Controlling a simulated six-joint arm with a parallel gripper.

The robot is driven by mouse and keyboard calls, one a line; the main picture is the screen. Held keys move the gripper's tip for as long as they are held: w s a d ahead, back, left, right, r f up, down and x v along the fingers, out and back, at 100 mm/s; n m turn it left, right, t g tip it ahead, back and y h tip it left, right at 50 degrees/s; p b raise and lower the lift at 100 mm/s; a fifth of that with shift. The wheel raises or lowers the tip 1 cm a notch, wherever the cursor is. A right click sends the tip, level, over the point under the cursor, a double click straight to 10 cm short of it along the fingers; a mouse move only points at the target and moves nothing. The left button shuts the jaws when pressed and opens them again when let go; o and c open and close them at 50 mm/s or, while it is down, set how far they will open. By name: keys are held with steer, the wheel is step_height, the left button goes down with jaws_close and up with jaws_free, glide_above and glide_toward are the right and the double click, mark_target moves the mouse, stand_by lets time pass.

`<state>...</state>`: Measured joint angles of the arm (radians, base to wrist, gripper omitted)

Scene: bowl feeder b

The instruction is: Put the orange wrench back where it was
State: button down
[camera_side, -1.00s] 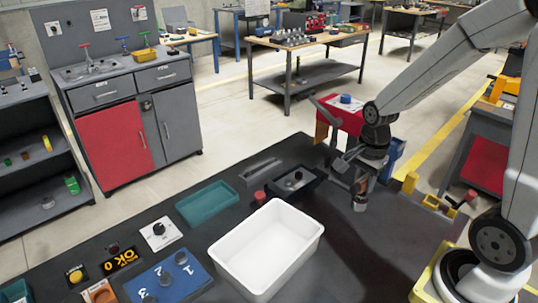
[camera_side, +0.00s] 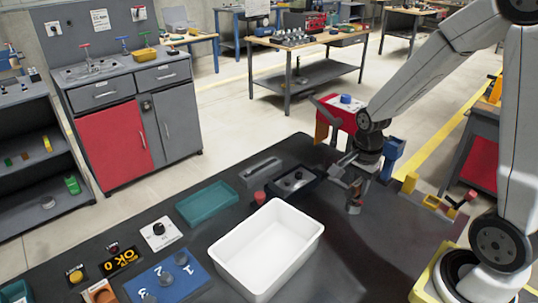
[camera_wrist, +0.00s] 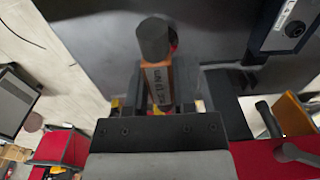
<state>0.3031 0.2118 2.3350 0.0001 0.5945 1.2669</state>
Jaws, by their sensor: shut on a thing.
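The orange wrench (camera_wrist: 157,82) shows in the wrist view as an orange body with a printed label and a dark grey round end pointing away from me. My gripper (camera_wrist: 158,92) is shut on its orange body. In the side view my gripper (camera_side: 353,180) is over the right part of the dark table, and the wrench's grey end (camera_side: 354,207) hangs below it. Most of the orange body is hidden by the gripper there. I cannot tell whether the grey end touches the table.
A white bin (camera_side: 266,250) stands left of my gripper. A black fixture (camera_side: 295,181), a red knob (camera_side: 260,197) and a teal tray (camera_side: 207,203) lie farther left. Yellow brackets (camera_side: 432,201) stand to the right. A blue box (camera_side: 393,152) is behind the gripper.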

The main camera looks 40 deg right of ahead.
steer(key=w+d+f, duration=0.2)
steer(key=w+f, duration=0.5)
steer(key=w, duration=0.2)
steer(key=shift+w+f, duration=0.15)
steer(key=shift+f, duration=0.1)
steer(key=shift+f, duration=0.1)
steer(key=shift+w+d+f, duration=0.1)
steer(key=shift+w+f, duration=0.05)
steer(key=shift+f, duration=0.75)
steer(key=shift+w+f, duration=0.1)
steer(key=shift+f, duration=0.75)
steer(key=shift+f, duration=0.1)
steer(key=shift+c, duration=2.2)
jaws_free()
